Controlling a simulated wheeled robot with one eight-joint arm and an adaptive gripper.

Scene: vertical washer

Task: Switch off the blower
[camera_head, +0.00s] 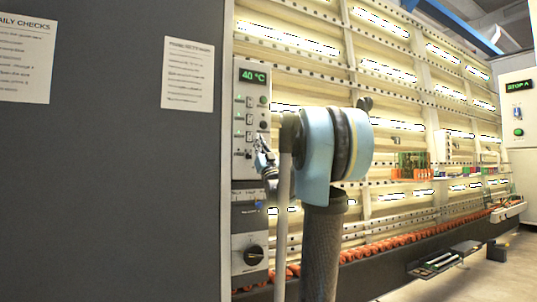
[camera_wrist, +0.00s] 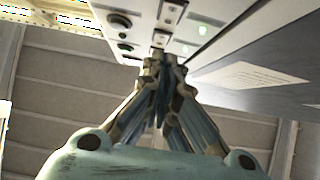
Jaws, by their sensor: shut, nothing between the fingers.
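The control panel (camera_head: 248,130) stands left of the washer's slatted wall, with a green display (camera_head: 253,76) reading 40 °C. Below it are small switches (camera_head: 249,118) with green marks, and round buttons (camera_head: 264,100) on the right. Their labels are too small to read, so I cannot tell which belongs to the blower. My gripper (camera_head: 261,142) is shut and empty in front of the panel's lower right part, hiding some of it. In the wrist view, the fingertips (camera_wrist: 160,58) are together close to a small metal toggle (camera_wrist: 160,40); contact is unclear.
A lower panel with a black rotary knob (camera_head: 254,255) sits below. A grey wall (camera_head: 120,180) with paper notices (camera_head: 187,74) fills the left. Orange rollers (camera_head: 400,234) run along the washer's foot. Another panel (camera_head: 518,110) showing STOP stands far right.

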